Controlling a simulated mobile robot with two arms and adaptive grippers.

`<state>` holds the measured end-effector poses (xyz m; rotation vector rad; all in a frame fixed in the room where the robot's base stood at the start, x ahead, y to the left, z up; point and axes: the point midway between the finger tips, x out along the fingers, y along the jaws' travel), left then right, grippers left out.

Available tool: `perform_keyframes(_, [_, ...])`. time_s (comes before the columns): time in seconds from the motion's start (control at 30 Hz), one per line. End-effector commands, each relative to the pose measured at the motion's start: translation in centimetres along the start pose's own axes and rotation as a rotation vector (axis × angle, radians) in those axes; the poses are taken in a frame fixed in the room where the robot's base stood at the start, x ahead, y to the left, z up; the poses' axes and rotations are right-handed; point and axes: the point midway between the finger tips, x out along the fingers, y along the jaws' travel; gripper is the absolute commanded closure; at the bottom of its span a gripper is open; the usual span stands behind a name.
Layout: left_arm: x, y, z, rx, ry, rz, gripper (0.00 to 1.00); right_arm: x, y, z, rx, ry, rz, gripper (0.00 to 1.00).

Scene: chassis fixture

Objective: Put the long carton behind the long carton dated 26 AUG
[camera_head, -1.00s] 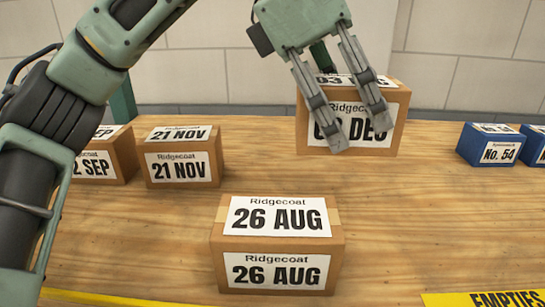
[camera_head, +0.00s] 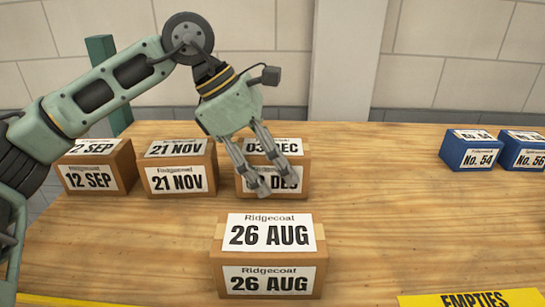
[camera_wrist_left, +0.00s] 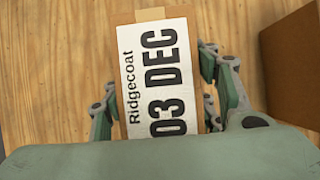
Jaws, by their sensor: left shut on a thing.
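The brown carton dated 03 DEC (camera_head: 295,162) is in the head view, behind the carton dated 26 AUG (camera_head: 216,262) and apart from it. My left gripper (camera_head: 281,189) comes down over the 03 DEC carton and is shut on it. Its fingers cover part of the front label. In the left wrist view the 03 DEC carton (camera_wrist_left: 152,75) lies between the two fingers (camera_wrist_left: 165,105). It looks level and at or close to the table; I cannot tell whether it touches. The 26 AUG carton stands at the front middle. My right gripper is not in view.
The 21 NOV carton (camera_head: 180,179) stands just left of the 03 DEC carton, with the 12 SEP carton (camera_head: 98,179) farther left. Blue boxes No. 54 (camera_head: 470,155) and No. 56 (camera_head: 522,156) stand at right. Table (camera_head: 400,215) between is clear. An EMPTIES label (camera_head: 472,299) lies front right.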

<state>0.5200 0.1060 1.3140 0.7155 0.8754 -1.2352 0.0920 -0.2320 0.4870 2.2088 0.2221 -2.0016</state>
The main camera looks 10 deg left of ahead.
Motion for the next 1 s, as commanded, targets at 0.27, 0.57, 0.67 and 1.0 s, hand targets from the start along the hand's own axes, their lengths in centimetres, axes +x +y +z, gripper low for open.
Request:
perform_keyframes(0.27, [0.07, 0.0, 0.03, 0.001, -0.003, 0.002, 0.91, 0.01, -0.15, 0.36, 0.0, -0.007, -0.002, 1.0])
perform_keyframes(0.57, [0.42, -0.01, -0.21, 0.0, -0.001, 0.0, 0.32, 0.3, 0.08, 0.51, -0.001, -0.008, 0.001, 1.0])
perform_keyframes(0.67, [0.41, -0.01, -0.2, 0.0, -0.001, 0.0, 0.27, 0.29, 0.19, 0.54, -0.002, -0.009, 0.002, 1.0])
perform_keyframes(1.0, [0.01, -0.01, 0.02, 0.0, -0.001, 0.001, 0.27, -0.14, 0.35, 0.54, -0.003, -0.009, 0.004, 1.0])
